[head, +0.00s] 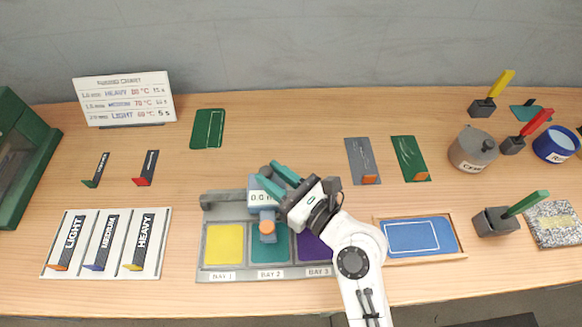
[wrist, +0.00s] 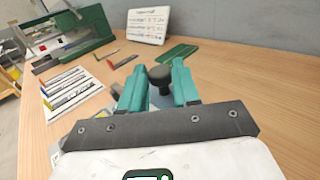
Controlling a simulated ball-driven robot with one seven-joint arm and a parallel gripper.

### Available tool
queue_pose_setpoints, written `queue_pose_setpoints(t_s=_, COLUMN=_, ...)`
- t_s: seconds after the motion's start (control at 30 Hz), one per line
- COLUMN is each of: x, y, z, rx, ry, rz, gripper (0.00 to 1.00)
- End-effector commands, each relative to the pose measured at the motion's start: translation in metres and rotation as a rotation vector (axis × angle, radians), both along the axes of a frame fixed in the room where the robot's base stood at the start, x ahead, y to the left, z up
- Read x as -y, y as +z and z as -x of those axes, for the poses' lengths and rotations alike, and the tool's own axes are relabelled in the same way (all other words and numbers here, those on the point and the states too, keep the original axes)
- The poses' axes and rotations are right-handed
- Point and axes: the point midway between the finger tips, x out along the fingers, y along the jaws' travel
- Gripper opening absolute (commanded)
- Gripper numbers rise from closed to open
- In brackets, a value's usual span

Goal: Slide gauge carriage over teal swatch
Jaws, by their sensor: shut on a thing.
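The gauge carriage (head: 267,214) is a blue-grey block with a display and an orange tip, on the grey gauge base (head: 209,215). A yellow swatch (head: 224,244) lies in bay 1 and a purple swatch (head: 309,247) in bay 3. My gripper (head: 268,178) has its teal fingers at the carriage's top. In the wrist view the fingers (wrist: 160,85) are on either side of the carriage's dark knob (wrist: 160,76), shut on it. The carriage body is mostly hidden there.
A tray of LIGHT, MEDIUM and HEAVY blocks (head: 163,244) stands at left, a blue tray (head: 459,236) at right. A green press (head: 40,140) is at far left. Pots, brushes and small cards lie around. The table behind the gauge is mostly clear.

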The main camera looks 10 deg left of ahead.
Motion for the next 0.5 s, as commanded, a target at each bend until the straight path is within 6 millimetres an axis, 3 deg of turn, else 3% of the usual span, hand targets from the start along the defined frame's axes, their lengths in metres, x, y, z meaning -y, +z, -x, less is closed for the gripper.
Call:
queue_pose_setpoints(t_s=0.27, x=0.0002, y=0.0009, z=-0.0007, rx=0.005, ry=-0.003, rz=-0.001, gripper=0.0)
queue_pose_setpoints(t_s=0.3, x=0.0002, y=0.0009, z=-0.0007, rx=0.005, ry=-0.003, rz=-0.001, gripper=0.35)
queue_pose_setpoints(t_s=0.5, x=0.0003, y=0.0005, z=-0.0005, rx=0.004, ry=-0.002, rz=0.0, gripper=0.54)
